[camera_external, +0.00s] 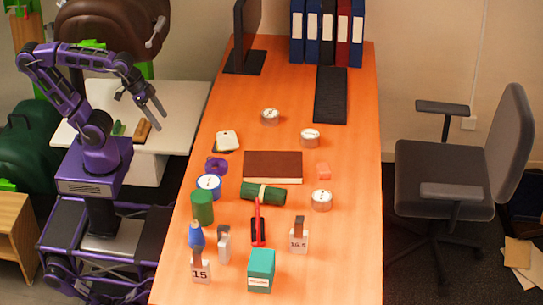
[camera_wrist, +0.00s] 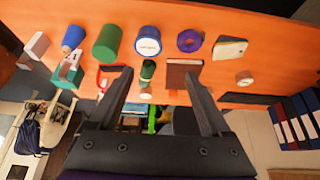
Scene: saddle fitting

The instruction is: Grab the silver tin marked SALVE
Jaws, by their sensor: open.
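Three round silver tins with pale lids stand on the orange table in the external view: a far one (camera_external: 270,116), a middle one (camera_external: 310,138) and a near one (camera_external: 321,200) at the right. Their markings are too small to read, so I cannot tell which is SALVE. The wrist view shows one silver tin (camera_wrist: 245,78) right of the fingers. My gripper (camera_external: 153,106) is open and empty, raised left of the table, apart from all the tins. Its two fingers (camera_wrist: 157,74) frame part of the table in the wrist view.
Between my arm and the tins are a blue-rimmed round container (camera_external: 208,184), a green cylinder (camera_external: 202,207), a purple ring (camera_external: 217,165), a brown book (camera_external: 272,167) and a green roll (camera_external: 263,193). Binders (camera_external: 327,32) stand at the back. The table's right strip is clear.

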